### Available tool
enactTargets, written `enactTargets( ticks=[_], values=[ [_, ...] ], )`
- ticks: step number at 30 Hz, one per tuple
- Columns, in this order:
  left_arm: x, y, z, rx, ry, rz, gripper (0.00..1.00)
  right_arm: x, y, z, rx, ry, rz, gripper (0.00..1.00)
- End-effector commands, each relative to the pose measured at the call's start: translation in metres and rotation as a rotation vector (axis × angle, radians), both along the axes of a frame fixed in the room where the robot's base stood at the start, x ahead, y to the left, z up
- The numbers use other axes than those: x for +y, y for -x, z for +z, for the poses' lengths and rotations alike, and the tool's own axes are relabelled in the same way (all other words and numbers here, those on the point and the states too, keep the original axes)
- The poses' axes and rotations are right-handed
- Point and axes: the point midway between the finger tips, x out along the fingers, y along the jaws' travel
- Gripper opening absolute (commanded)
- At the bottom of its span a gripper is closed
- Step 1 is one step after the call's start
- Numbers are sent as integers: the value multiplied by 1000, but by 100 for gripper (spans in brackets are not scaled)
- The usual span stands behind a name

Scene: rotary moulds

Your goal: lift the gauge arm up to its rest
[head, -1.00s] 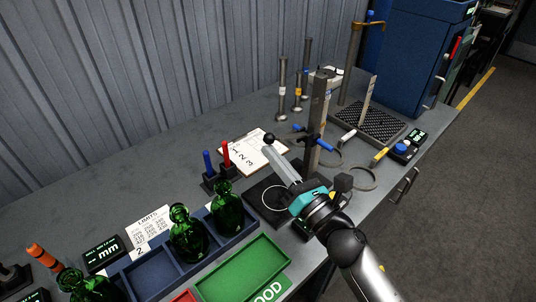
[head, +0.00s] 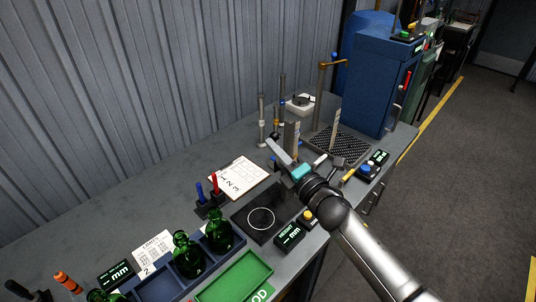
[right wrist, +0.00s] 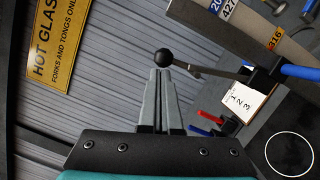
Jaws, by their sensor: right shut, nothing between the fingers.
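The gauge arm is a thin rod with a black ball (right wrist: 163,57) at its end; in the right wrist view it runs right to a dark slider (right wrist: 262,78) with a blue handle (right wrist: 300,71). My right gripper (head: 269,142) is shut and empty. In the right wrist view its fingertips (right wrist: 160,73) meet the ball in the picture; whether they touch it is unclear. The gauge column (head: 291,134) stands behind the gripper in the head view, its lower part hidden. The arm's rest cannot be made out. My left gripper is not in view.
The black base plate with a white ring (head: 262,219) is bare below the gripper. Green bottles (head: 218,229) stand in the blue tray (head: 153,286) beside a green tray (head: 236,277). A clipboard (head: 236,176) and slim metal pins (head: 261,122) are close by.

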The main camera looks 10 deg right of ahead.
Motion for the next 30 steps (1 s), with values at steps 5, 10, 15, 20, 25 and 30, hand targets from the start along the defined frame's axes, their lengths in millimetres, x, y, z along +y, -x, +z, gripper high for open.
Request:
enactTargets(
  ticks=[5, 10, 15, 20, 25, 30],
  values=[
    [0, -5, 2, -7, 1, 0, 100, -14, -10, 7, -3, 4, 0, 0],
    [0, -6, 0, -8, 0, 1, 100, -24, -18, 9, -3, 5, 0, 0],
    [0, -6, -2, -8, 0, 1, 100, -31, -22, 10, -3, 4, 1, 0],
    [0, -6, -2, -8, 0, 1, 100, -35, -25, 11, -3, 4, 1, 0],
    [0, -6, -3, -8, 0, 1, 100, -37, -26, 11, -3, 4, 0, 0],
    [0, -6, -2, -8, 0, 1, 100, -37, -27, 12, -3, 5, -1, 0]
  ],
)
